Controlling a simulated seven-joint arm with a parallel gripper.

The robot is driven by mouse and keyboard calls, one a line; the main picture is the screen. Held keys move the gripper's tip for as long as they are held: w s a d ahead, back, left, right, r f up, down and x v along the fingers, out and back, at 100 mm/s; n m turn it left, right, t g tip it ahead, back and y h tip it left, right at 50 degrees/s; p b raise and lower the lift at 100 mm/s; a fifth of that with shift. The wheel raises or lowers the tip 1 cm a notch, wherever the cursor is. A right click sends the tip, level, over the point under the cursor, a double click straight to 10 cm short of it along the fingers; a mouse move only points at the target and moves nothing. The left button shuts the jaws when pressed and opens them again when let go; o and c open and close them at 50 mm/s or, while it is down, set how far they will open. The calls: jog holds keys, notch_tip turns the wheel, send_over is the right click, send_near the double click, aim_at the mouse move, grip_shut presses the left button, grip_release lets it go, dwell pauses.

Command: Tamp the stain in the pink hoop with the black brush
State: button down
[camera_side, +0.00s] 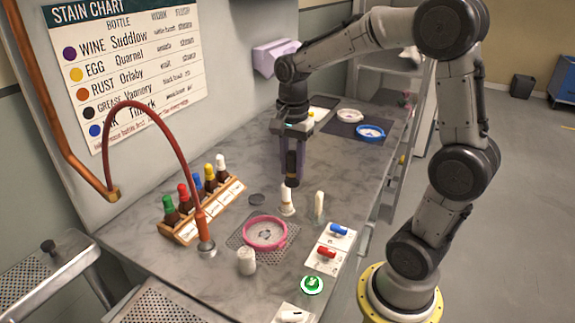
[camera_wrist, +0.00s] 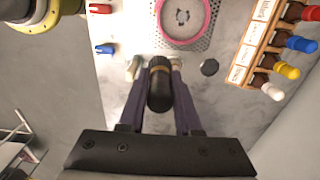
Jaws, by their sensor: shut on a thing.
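The black brush (camera_side: 292,168) is upright between the fingers of my gripper (camera_side: 292,150), which is shut on it. It has a tan band and also shows in the wrist view (camera_wrist: 160,95). It is held above the counter, behind the pink hoop in the side view. The pink hoop (camera_side: 246,234) lies on a perforated plate with pale cloth stretched in it. A small dark-grey stain (camera_side: 265,234) shows near the middle of the cloth. The hoop is at the top of the wrist view (camera_wrist: 158,22), its stain (camera_wrist: 183,16) visible, apart from the brush.
Two pale upright pieces (camera_side: 287,203) (camera_side: 319,205) stand near the brush. A dark disc (camera_side: 257,199) lies behind the hoop. A wooden bottle rack (camera_side: 187,233), a red hose (camera_side: 150,105) and a white jar (camera_side: 246,262) are around it. A blue hoop (camera_side: 370,133) lies at the back.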

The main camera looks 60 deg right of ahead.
jog(key=shift+w+r, duration=0.1)
jog(key=shift+w, duration=0.1)
jog(key=shift+g+y, duration=0.4)
jog(key=shift+g, duration=0.3)
jog(key=shift+w+a+f, duration=0.75)
jog(key=shift+a+f, duration=0.25)
jog(key=shift+f, duration=0.9)
jog(key=shift+w+a+f, duration=0.8)
jog(key=shift+a+f, duration=0.2)
jog(key=shift+f, duration=0.85)
jog(key=shift+w+a+f, duration=0.75)
jog(key=shift+a+f, duration=0.25)
jog(key=shift+f, duration=0.9)
jog(key=shift+f, duration=0.1)
jog(key=shift+f, duration=0.75)
jog(key=shift+r, duration=0.9)
